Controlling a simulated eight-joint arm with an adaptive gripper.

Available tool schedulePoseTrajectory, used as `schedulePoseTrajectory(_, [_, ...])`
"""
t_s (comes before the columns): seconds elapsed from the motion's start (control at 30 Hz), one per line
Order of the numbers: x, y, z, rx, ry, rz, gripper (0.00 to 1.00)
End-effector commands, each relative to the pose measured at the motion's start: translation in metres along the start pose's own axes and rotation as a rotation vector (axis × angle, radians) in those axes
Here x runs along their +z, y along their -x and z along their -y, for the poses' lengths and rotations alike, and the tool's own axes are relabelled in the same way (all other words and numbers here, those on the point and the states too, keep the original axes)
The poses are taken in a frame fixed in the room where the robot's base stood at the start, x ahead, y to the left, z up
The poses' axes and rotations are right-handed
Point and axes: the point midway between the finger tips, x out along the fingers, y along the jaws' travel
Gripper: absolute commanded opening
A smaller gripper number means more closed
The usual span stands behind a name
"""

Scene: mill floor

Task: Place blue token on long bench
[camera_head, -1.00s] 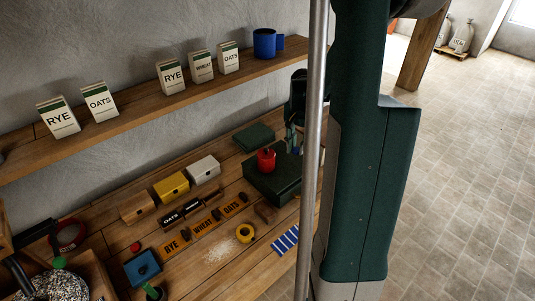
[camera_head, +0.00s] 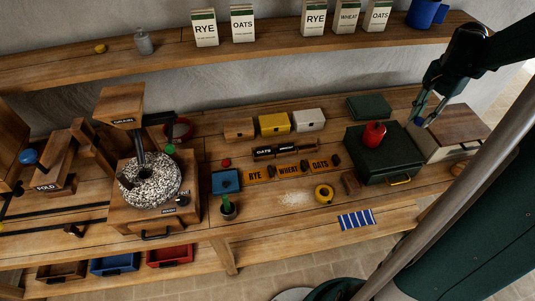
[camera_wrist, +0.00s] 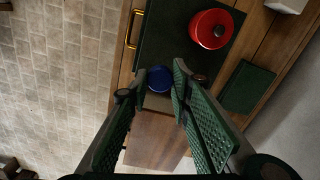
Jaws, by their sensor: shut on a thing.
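The blue token (camera_head: 418,121) is a small round disc between my gripper's fingertips (camera_head: 425,116). In the wrist view the blue token (camera_wrist: 160,79) shows flat side up between the two green fingers (camera_wrist: 162,82), which are shut on it. My gripper is at the right part of the long bench (camera_head: 270,222), over the gap between the dark green box and a wood-topped box. The token looks held above the bench; its exact height cannot be told.
The dark green box (camera_head: 385,160) bears a red pot (camera_head: 374,134). The wood-topped box (camera_head: 450,130) stands to its right. A green book-like block (camera_head: 368,107) lies behind. A grain mill (camera_head: 150,190) stands left. Bare wood shows at the bench's front middle.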

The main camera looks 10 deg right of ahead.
Motion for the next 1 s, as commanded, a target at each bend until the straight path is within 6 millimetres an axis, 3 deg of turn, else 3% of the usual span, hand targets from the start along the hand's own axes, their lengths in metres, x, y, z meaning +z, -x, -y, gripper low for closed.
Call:
schedulePoseTrajectory(0.17, [0.001, 0.028, 0.001, 0.0, 0.003, 0.0, 0.16])
schedulePoseTrajectory(0.37, [0.017, 0.025, 0.031, 0.0, 0.07, 0.0, 0.16])
schedulePoseTrajectory(0.67, [0.053, 0.025, 0.086, 0.0, 0.199, 0.0, 0.16])
schedulePoseTrajectory(1.0, [0.106, 0.025, 0.151, -0.001, 0.366, 0.0, 0.16])
